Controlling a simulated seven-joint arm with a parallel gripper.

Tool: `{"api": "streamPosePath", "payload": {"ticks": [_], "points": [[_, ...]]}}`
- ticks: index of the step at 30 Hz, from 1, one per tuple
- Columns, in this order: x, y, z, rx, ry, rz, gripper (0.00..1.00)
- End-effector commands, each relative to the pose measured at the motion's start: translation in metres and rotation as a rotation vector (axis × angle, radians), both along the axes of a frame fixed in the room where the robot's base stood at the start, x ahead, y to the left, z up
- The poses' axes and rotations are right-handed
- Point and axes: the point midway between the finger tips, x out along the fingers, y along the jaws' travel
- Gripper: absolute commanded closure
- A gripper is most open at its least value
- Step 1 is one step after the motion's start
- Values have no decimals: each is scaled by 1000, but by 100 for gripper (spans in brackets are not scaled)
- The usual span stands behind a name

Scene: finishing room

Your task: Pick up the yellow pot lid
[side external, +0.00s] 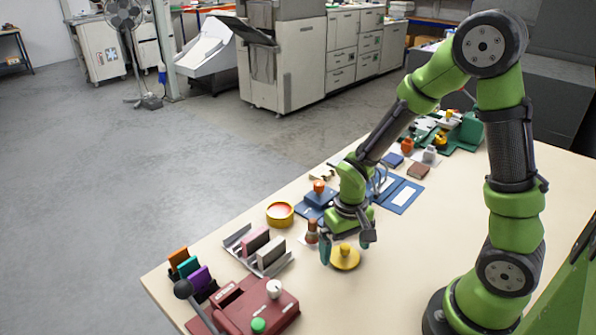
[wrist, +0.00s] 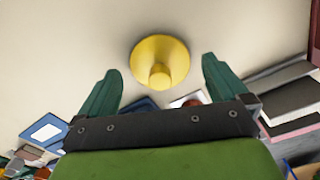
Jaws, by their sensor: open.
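The yellow pot lid (side external: 345,258) lies on the cream table, a round disc with a knob on top. In the wrist view the lid (wrist: 160,60) shows between and a little beyond my two green fingertips. My gripper (side external: 346,250) is above the lid, with a finger on either side of it in the side view. The gripper is open and empty; in the wrist view its fingers (wrist: 158,78) are wide apart. I cannot tell how far the fingertips are above the table.
A stamp with a brown handle (side external: 311,232) stands close left of my gripper. A yellow round tin (side external: 280,214), a grey rack (side external: 262,249) and a dark red device (side external: 252,306) are farther left. Blue items (side external: 400,194) lie behind. The table right of the lid is clear.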

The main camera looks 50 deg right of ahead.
Motion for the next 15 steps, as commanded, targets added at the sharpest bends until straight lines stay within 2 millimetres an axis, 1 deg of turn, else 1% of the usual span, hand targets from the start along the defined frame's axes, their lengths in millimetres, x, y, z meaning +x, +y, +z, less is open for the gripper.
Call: {"api": "streamPosePath", "payload": {"ticks": [1, 3, 9, 14, 15], "points": [[-1, 0, -5, 0, 2, 0, 0], [0, 0, -7, 0, 1, -1, 0], [0, 0, -7, 1, -1, -2, 0], [0, 0, -7, 1, -1, -1, 24], [0, 0, -7, 1, -1, -1, 31]]}}
